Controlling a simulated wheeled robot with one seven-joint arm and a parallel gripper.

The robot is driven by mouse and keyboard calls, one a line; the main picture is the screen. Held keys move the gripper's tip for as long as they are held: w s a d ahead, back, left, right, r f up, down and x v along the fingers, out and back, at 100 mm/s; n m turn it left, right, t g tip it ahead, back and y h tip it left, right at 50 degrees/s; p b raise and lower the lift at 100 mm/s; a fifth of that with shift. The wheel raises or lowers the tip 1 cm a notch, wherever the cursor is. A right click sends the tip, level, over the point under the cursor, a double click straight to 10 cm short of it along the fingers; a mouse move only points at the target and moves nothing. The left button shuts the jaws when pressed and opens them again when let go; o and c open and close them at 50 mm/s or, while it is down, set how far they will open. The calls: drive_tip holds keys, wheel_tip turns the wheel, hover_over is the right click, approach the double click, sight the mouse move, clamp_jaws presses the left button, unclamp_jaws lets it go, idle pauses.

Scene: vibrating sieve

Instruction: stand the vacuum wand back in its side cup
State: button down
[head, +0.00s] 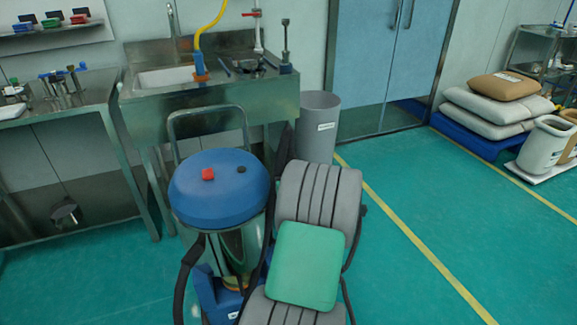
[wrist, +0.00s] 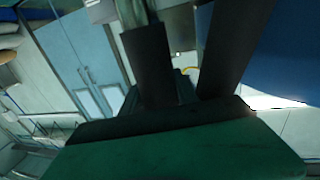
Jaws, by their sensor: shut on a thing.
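The vacuum stands in front of the sink in the head view, with a blue round lid (head: 218,188) over a steel drum (head: 243,243). In the wrist view my gripper (wrist: 180,65) shows as dark fingers, shut. A steel tube, which looks like the vacuum wand (wrist: 134,12), rises past the left finger. Its lower part is hidden by the dark fingers. The vacuum's blue lid fills the right of the wrist view. In the head view my own arm hides the gripper and most of the wand. I cannot make out the side cup.
A steel sink bench (head: 210,118) with a yellow hose stands behind the vacuum. A grey bin (head: 316,128) stands to its right. A side table (head: 60,120) is at the left. Sacks (head: 492,112) lie on a blue pallet at the right. The green floor right of my arm is clear.

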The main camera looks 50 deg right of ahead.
drive_tip(key=shift+f+b, duration=1)
drive_tip(key=shift+b, duration=0.8)
idle(0.7)
idle(0.3)
drive_tip(key=c, duration=1.2)
unclamp_jaws()
drive_tip(key=o, duration=0.4)
drive_tip(key=shift+c, duration=0.2)
drive_tip(key=shift+f, duration=0.1)
drive_tip(key=v, duration=0.7)
drive_tip(key=shift+s+a+b, duration=0.25)
drive_tip(key=shift+s+b, duration=0.05)
drive_tip(key=shift+b, duration=0.05)
